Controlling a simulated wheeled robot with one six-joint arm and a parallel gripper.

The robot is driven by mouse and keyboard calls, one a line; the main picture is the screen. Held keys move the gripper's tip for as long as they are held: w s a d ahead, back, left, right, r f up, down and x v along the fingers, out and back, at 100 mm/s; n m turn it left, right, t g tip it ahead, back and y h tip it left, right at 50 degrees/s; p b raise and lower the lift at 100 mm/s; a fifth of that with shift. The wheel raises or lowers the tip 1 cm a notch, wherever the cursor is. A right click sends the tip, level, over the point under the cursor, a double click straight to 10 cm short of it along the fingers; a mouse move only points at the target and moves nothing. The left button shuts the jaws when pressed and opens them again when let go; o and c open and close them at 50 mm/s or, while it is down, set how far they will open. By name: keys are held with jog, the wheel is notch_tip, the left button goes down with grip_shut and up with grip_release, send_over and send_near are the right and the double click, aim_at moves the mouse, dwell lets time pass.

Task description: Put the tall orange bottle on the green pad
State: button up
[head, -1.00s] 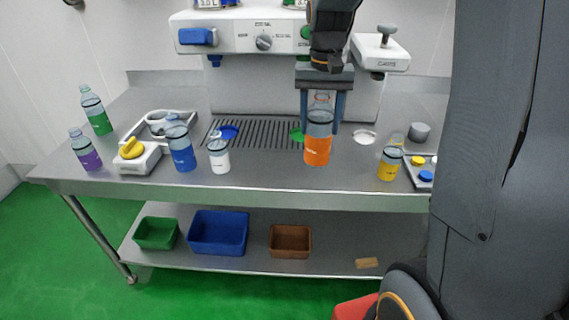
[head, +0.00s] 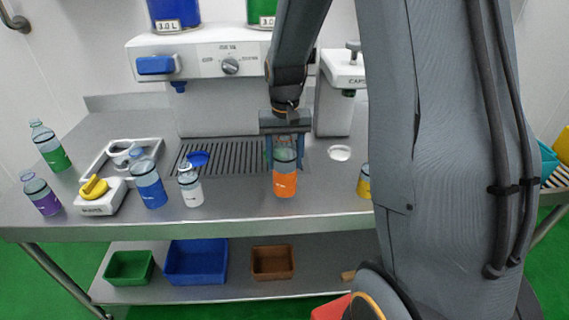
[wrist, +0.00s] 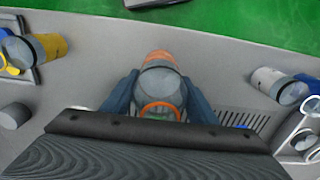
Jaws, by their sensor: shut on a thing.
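The tall orange bottle (head: 285,185) stands upright near the front of the steel counter, with a clear upper part and an orange lower part. It also shows from above in the wrist view (wrist: 160,80). My gripper (head: 287,158) is shut on its upper part, with one finger on each side. In the wrist view my gripper (wrist: 160,100) flanks the bottle. I cannot tell whether its base touches the counter. The green pad is hidden behind the bottle and gripper in the head view.
A white bottle (head: 190,187) and a blue bottle (head: 149,184) stand to the left. A yellow bottle (head: 364,182) is at the right, partly behind my arm. The drink machine (head: 215,60) rises behind, with a blue pad (head: 198,159) on its grate.

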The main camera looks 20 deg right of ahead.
jog(key=shift+f, duration=1.2)
jog(key=o, duration=1)
jog(key=shift+o, duration=0.2)
jog(key=shift+r, duration=0.1)
